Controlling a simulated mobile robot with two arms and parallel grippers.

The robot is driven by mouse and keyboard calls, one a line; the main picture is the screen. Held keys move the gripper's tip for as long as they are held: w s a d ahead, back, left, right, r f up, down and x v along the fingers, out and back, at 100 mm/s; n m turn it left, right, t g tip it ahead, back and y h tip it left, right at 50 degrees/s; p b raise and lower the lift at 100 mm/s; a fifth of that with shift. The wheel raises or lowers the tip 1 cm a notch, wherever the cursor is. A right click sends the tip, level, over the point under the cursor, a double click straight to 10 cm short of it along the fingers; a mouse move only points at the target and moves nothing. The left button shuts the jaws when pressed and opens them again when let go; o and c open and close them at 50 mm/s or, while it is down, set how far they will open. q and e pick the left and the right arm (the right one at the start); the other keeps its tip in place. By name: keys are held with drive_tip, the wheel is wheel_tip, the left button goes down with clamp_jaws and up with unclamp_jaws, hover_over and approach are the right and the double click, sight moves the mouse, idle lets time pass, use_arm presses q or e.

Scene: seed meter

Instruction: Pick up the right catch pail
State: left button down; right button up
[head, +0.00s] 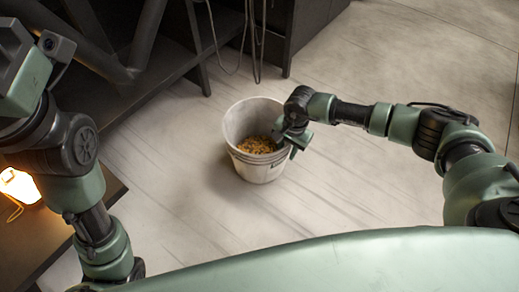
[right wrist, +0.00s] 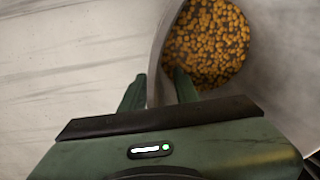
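A white catch pail (head: 236,128) stands upright on the floor, with yellow-orange grains in its bottom. My right gripper (head: 293,140) is at the pail's right rim in the head view. In the right wrist view its two green fingers (right wrist: 160,90) are spread, one on each side of the pail wall (right wrist: 157,75); the right finger is inside, over the grains. A gap seems to show beside the wall, and the pail is not gripped. Part of my left arm shows at the left edge of the head view; its fingers cannot be made out.
A dark machine frame (head: 130,95) with beams and hanging cables stands behind and left of the pail. A glowing lamp (head: 19,185) is at the lower left on a dark surface. The pale floor (head: 400,60) to the right is clear.

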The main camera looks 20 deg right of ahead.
clamp_jaws()
idle(1.4)
drive_tip(key=shift+w+r, duration=0.1)
drive_tip(key=shift+w, duration=0.05)
